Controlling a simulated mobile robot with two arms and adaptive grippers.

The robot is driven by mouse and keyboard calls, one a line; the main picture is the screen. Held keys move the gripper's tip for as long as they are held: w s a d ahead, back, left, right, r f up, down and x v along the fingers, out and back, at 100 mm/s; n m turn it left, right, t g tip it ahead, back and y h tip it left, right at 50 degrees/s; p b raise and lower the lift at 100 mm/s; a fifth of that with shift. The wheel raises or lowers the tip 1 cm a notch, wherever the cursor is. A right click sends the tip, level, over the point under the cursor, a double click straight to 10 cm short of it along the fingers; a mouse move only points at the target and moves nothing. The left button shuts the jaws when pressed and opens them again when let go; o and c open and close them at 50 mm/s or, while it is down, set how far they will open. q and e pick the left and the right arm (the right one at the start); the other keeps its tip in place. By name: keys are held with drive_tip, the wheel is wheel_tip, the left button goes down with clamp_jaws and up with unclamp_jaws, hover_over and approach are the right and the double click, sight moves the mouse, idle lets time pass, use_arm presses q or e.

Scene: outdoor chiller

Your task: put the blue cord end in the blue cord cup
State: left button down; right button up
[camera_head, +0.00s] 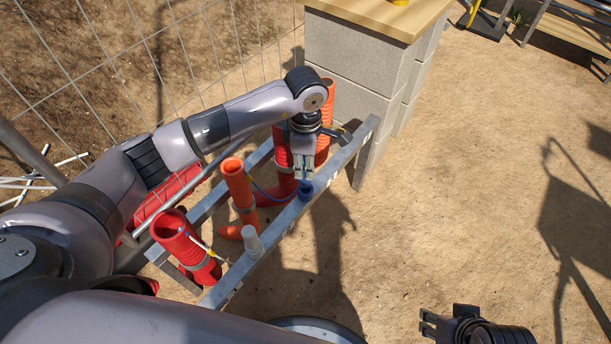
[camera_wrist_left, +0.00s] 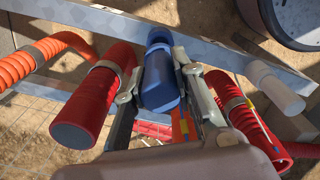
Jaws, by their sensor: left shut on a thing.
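The blue cord end (camera_wrist_left: 160,92) is a thick blue piece between the fingers of my left gripper (camera_head: 304,174), which is shut on it. The blue cord cup (camera_head: 305,189) sits on the grey metal rail, right below these fingertips. In the left wrist view the blue cup (camera_wrist_left: 158,38) shows just beyond the cord end, in line with it. I cannot tell whether the end is inside the cup. A thin blue cord (camera_head: 268,192) loops left of the rail. My right gripper (camera_head: 428,322) is low at the right, over bare ground, away from the rail.
The grey rail (camera_head: 262,232) carries a white cup (camera_head: 252,243). Red pipes (camera_head: 184,246) and an orange pipe (camera_head: 238,185) stand close left of it. A block pillar (camera_head: 352,68) with a wooden top stands behind. A wire fence is at the left.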

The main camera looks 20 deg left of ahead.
use_arm(q)
wheel_tip(320, 180, down, 5)
drive_tip(key=shift+r+b, duration=0.2)
drive_tip(key=shift+b, duration=0.25)
use_arm(e)
drive_tip(key=shift+f, duration=0.45)
drive_tip(key=shift+w, duration=0.1)
use_arm(q)
drive_tip(key=shift+f, duration=0.1)
drive_tip(key=c, duration=1.3)
unclamp_jaws()
use_arm(e)
drive_tip(key=shift+w+a, duration=0.1)
drive_tip(key=shift+w, duration=0.2)
drive_tip(key=shift+r, duration=0.1)
use_arm(q)
drive_tip(key=shift+r, duration=0.5)
wheel_tip(320, 180, up, 9)
drive_tip(key=shift+f+p, duration=0.15)
drive_tip(key=shift+p, duration=0.85)
drive_tip(key=shift+r, duration=1.35)
use_arm(e)
drive_tip(key=shift+f, duration=0.3)
